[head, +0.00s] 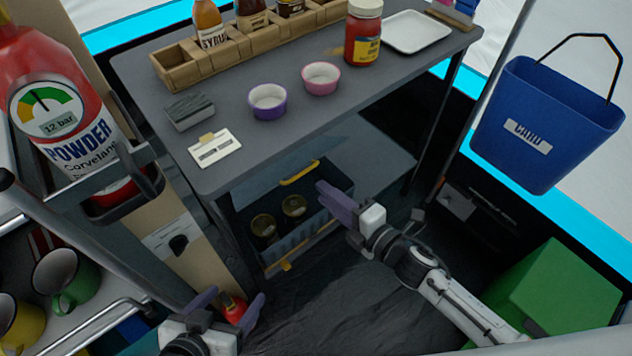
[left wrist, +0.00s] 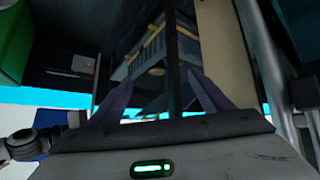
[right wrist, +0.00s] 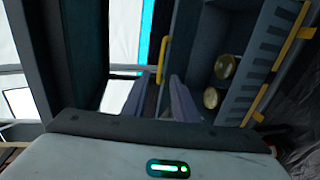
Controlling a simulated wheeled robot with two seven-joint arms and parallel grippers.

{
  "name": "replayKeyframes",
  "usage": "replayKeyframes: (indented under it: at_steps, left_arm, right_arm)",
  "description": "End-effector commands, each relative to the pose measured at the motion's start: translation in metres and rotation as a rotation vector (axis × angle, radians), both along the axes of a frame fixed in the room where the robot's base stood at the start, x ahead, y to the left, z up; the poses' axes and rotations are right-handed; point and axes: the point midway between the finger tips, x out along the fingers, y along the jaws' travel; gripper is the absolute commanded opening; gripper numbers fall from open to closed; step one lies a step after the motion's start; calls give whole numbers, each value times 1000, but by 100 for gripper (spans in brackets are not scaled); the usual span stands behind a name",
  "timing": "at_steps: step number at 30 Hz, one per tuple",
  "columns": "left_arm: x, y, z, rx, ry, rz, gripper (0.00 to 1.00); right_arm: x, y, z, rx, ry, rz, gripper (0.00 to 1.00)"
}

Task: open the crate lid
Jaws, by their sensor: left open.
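The dark blue-grey crate (head: 310,230) stands under the table, with several jars (head: 294,206) visible inside. Its lid (head: 262,182), with a yellow handle (head: 300,172), stands raised at the back of the opening; its exact angle is hard to tell. My right gripper (head: 335,205) is beside the crate's right end. In the right wrist view its fingers (right wrist: 158,95) are apart, with the yellow handle (right wrist: 163,58) beyond them; I see nothing clearly clasped. My left gripper (head: 227,307) is open and empty, low in front and left of the crate, which also shows in the left wrist view (left wrist: 150,50).
The grey table (head: 385,95) overhangs the crate, with a leg (head: 235,250) near its left end. A green box (head: 555,295) is at right. A red extinguisher (head: 60,110) and mugs are at left. Dark floor lies in front.

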Motion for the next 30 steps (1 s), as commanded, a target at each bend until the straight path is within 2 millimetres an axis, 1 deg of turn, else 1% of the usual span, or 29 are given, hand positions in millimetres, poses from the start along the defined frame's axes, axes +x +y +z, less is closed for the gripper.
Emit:
replayKeyframes:
  at_steps: [1, 4, 13, 14, 15, 17, 18, 20, 23, 24, 27, 30]
  left_arm:
    - [0, 0, 1, 3, 1, -1, 72]
    - [-1, 1, 0, 4, 5, -2, 72]
    - [-3, 1, -3, 6, 10, -2, 72]
    - [-2, 2, -2, 7, 9, -2, 72]
    - [-1, 2, -2, 8, 5, -3, 72]
    - [1, 1, -5, 4, 5, -5, 72]
    - [3, -1, -10, 1, 7, -7, 72]
    - [7, -5, -21, -6, 18, -15, 72]
    - [13, -15, -41, -22, 41, -38, 72]
    - [15, -20, -49, -30, 55, -50, 72]
    - [18, -31, -63, -44, 84, -81, 72]
    - [19, -40, -72, -54, 109, -112, 72]
  right_arm:
    - [-6, -5, 2, -1, 1, -1, 26]
    - [-12, -9, 3, 0, 0, 0, 26]
    - [-14, -11, 4, -1, -1, -1, 26]
    - [-14, -11, 4, -1, -1, -1, 23]
    - [-14, -10, 3, -5, -5, 0, 16]
    - [-15, -11, -1, -29, -31, 9, 6]
    - [-16, -11, -4, -60, -64, 17, 0]
    - [-19, -12, -11, -140, -149, 42, 0]
    - [-26, -16, -24, -352, -353, 91, 0]
    - [-29, -18, -28, -453, -443, 110, 0]
    - [-37, -27, -38, -711, -653, 154, 0]
    - [-44, -35, -46, -937, -819, 192, 0]
